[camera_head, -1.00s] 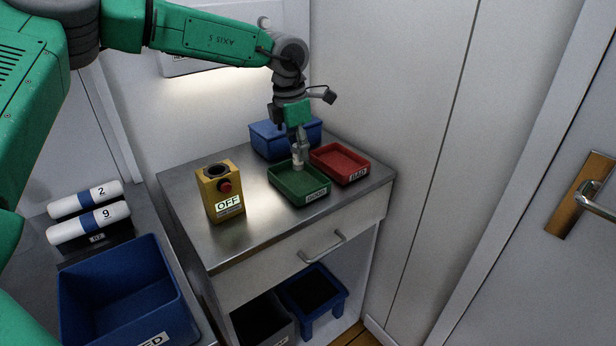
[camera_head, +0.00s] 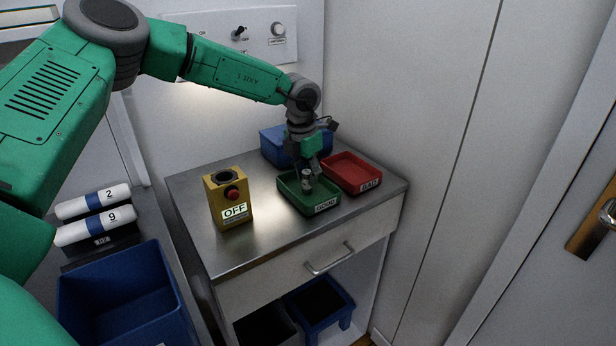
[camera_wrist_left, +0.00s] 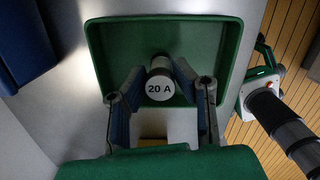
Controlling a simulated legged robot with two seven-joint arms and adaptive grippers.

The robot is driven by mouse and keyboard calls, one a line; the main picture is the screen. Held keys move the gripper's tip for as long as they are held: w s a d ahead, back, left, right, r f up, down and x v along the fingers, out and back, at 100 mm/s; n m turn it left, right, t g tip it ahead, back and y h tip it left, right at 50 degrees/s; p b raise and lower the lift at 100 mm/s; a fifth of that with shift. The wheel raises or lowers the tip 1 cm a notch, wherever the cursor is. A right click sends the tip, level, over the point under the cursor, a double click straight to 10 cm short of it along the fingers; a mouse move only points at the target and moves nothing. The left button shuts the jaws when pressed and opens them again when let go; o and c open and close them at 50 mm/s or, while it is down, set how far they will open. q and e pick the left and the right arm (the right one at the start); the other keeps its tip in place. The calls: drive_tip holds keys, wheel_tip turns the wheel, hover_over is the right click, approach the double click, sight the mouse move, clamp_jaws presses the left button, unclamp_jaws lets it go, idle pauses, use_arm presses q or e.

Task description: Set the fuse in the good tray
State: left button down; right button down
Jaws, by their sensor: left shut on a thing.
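The fuse is a small cylinder with a pale end marked "20 A", and it shows in the left wrist view (camera_wrist_left: 160,87). My left gripper (camera_head: 306,182) is shut on the fuse and points down into the green tray. The green tray (camera_head: 322,210) carries a "GOOD" label and stands on the metal counter. In the left wrist view the fuse is between the two fingers, with the tray floor behind it. I cannot tell whether the fuse touches the floor. My right gripper is not in view.
A red tray (camera_head: 352,165) labelled "BAD" stands right of the green one. A blue bin (camera_head: 272,147) is behind. A yellow tester (camera_head: 217,196) with a red button and an "OFF" display stands at left. The front of the counter (camera_head: 275,245) is clear.

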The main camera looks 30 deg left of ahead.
sight(304, 174)
use_arm(q)
drive_tip(key=shift+f, duration=0.2)
drive_tip(key=c, duration=1.3)
unclamp_jaws()
drive_tip(key=shift+d, duration=0.1)
wheel_tip(304, 174, up, 12)
drive_tip(key=s+p, duration=0.1)
drive_tip(key=shift+s+a, duration=0.15)
drive_tip(key=shift+a, duration=0.05)
